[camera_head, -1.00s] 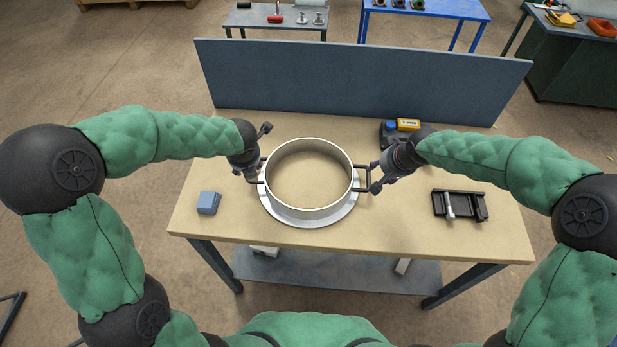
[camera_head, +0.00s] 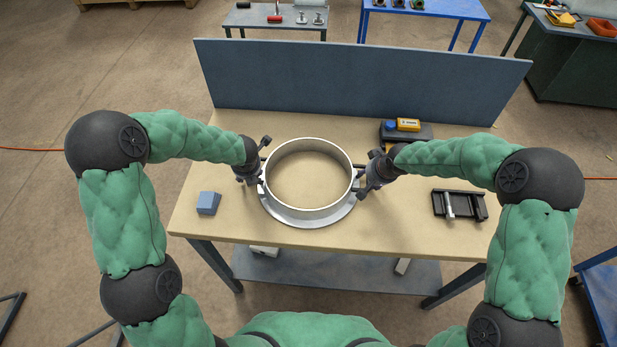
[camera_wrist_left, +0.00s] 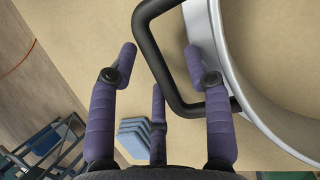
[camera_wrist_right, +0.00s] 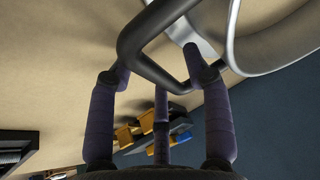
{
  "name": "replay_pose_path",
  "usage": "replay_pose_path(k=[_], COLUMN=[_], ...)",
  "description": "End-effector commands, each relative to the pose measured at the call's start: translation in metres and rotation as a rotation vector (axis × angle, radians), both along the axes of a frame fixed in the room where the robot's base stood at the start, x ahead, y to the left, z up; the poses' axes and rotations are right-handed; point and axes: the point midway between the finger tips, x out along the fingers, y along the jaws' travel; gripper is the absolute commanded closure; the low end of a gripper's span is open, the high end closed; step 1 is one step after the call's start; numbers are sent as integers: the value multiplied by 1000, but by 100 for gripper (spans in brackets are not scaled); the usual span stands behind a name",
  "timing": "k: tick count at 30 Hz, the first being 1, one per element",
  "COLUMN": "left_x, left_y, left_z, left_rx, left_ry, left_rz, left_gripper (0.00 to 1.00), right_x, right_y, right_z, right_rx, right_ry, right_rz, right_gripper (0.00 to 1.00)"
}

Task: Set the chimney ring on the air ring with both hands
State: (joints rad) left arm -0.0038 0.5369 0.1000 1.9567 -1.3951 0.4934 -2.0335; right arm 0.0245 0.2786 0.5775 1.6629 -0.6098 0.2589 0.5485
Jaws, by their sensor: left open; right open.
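The pale metal chimney ring (camera_head: 309,147) stands upright, centred over the wider flanged air ring (camera_head: 310,222) on the table; I cannot tell whether any gap separates them. A dark handle shows in the left wrist view (camera_wrist_left: 160,65) and another in the right wrist view (camera_wrist_right: 150,48). My left gripper (camera_head: 256,176) is open at the ring's left side, its fingers around the left handle. My right gripper (camera_head: 367,181) is open at the right side, its fingers around the right handle. Finger contact is unclear.
A blue block (camera_head: 208,203) lies at the table's left. A black fixture (camera_head: 470,206) lies at the right, and a dark box with a yellow device (camera_head: 408,125) is behind my right gripper. A blue-grey panel (camera_head: 360,80) stands along the back. The table front is clear.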

Motion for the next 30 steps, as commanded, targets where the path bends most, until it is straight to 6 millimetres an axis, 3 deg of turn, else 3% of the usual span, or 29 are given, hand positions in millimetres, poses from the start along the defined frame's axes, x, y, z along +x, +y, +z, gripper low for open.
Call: replay_pose_path(k=[5, 10, 11, 30], left_x=[0, 0, 0, 1], left_y=[0, 0, 0, 0], left_z=[0, 0, 0, 9], left_rx=[0, 0, 0, 1], left_ry=[0, 0, 0, -3], left_rz=[0, 0, -1, 0], left_gripper=[50, 98, 100, 100], right_x=[0, 0, 0, 1], right_y=[0, 0, 0, 0], right_z=[0, 0, 0, 9], right_rx=[0, 0, 0, 0], right_ry=[0, 0, 0, -5], right_rz=[0, 0, 0, 0], right_gripper=[50, 98, 100, 100])
